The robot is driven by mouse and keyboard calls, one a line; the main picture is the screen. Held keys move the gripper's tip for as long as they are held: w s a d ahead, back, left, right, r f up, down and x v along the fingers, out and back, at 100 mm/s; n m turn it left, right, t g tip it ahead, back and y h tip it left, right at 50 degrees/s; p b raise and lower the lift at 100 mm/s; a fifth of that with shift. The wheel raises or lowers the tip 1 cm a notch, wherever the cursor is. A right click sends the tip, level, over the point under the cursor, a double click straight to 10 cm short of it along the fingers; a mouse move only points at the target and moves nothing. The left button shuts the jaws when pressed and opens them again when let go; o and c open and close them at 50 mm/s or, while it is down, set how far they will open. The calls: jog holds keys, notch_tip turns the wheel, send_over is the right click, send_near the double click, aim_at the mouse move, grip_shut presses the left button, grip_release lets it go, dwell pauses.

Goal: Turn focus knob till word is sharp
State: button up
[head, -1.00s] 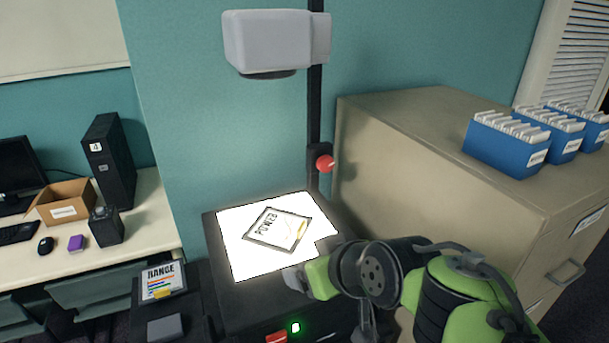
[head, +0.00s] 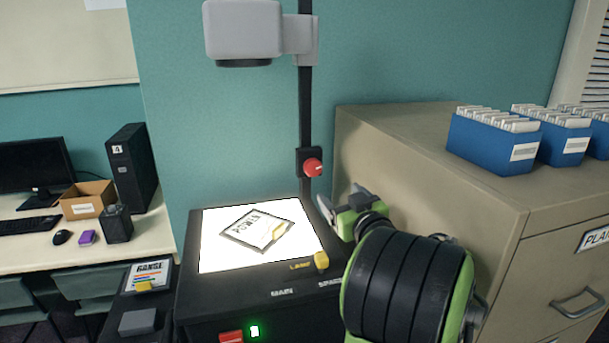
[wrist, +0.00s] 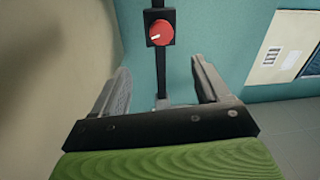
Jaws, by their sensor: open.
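The red focus knob (head: 313,167) sits on a black block on the projector's upright post. In the wrist view the knob (wrist: 161,33) is ahead, above and between the fingertips, with a white pointer line. My gripper (head: 350,205) is open and empty, below and to the right of the knob, apart from it. In the wrist view my gripper (wrist: 160,82) shows both fingers spread. The projector head (head: 243,30) is on the post above. A sheet reading POWER (head: 257,226) lies on the lit stage (head: 215,258). No projected word is in view.
A beige filing cabinet (head: 400,150) stands close to the right of my gripper, with blue file boxes (head: 492,155) on top. A yellow knob (head: 321,260) is on the stage's front corner. A desk (head: 40,240) is at left.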

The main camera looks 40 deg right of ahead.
aim_at(315, 170)
jog(key=p+x, duration=0.5)
jog(key=x, duration=1)
jog(key=shift+w, duration=0.2)
jog(key=c, duration=1)
jog(key=shift+m+b, duration=0.3)
jog(key=shift+b, duration=0.05)
jog(key=shift+f+m+b, duration=0.15)
jog(key=shift+m+b, duration=0.65)
jog(key=shift+b, duration=0.05)
jog(key=shift+m+b, duration=1.05)
jog(key=shift+m, duration=1.25)
